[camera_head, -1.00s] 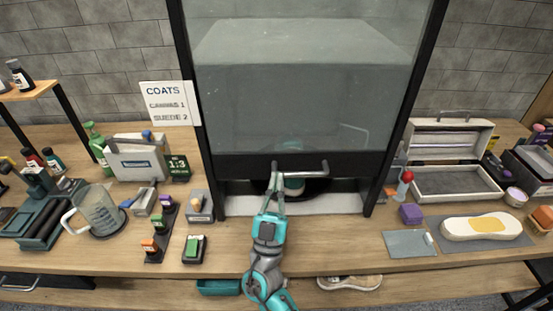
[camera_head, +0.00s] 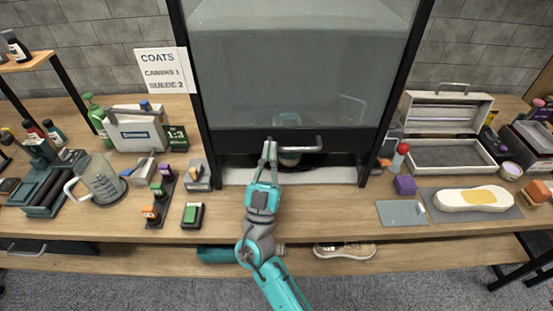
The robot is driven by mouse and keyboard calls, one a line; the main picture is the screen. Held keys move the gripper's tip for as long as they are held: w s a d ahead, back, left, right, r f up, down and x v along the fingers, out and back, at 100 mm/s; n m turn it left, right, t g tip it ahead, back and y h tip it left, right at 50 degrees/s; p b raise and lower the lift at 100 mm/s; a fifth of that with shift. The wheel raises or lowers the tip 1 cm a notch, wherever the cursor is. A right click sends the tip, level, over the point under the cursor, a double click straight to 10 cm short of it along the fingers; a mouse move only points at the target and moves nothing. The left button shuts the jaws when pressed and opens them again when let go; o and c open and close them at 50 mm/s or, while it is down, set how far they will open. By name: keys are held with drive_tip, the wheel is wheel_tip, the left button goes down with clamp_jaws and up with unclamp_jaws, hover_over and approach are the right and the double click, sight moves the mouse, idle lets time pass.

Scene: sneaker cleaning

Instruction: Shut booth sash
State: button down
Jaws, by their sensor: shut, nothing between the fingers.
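The booth sash (camera_head: 300,85) is a large glass pane with a black bottom rail, set between black side posts. It is mostly lowered, with a low gap between its rail and the pale booth floor (camera_head: 335,176). A grey bar handle (camera_head: 307,147) sticks out from the rail. My gripper (camera_head: 270,146) is shut and empty at the left end of the handle, in front of the rail. Whether its fingers touch the handle or rail is unclear. A round dark base with a pale object (camera_head: 289,158) on it shows partly through the gap.
On the left of the bench (camera_head: 330,223) stand a jug (camera_head: 97,182), stamp-like blocks and bottles. On the right are an open grey case (camera_head: 447,128) and a white sole-shaped piece (camera_head: 471,198) on a mat. A shoe (camera_head: 344,250) sits on the shelf below.

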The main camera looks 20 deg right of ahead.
drive_tip(key=v, duration=1)
drive_tip(key=d+r+m+g+h, duration=0.3)
drive_tip(key=d+r+m+g, duration=0.15)
drive_tip(key=r+g, duration=0.45)
drive_tip(key=a+r+n+y, duration=0.3)
drive_tip(key=a+n+y, duration=0.4)
drive_tip(key=n+y, duration=0.55)
approach(267, 135)
drive_tip(key=shift+h, duration=0.45)
drive_tip(key=w, duration=0.4)
drive_tip(key=shift+w+d, duration=0.2)
drive_tip(key=shift+d+f, duration=0.3)
drive_tip(key=shift+f, duration=0.25)
wheel_tip(267, 135, down, 15)
drive_tip(key=shift+s+f, duration=0.1)
drive_tip(key=shift+s, duration=0.05)
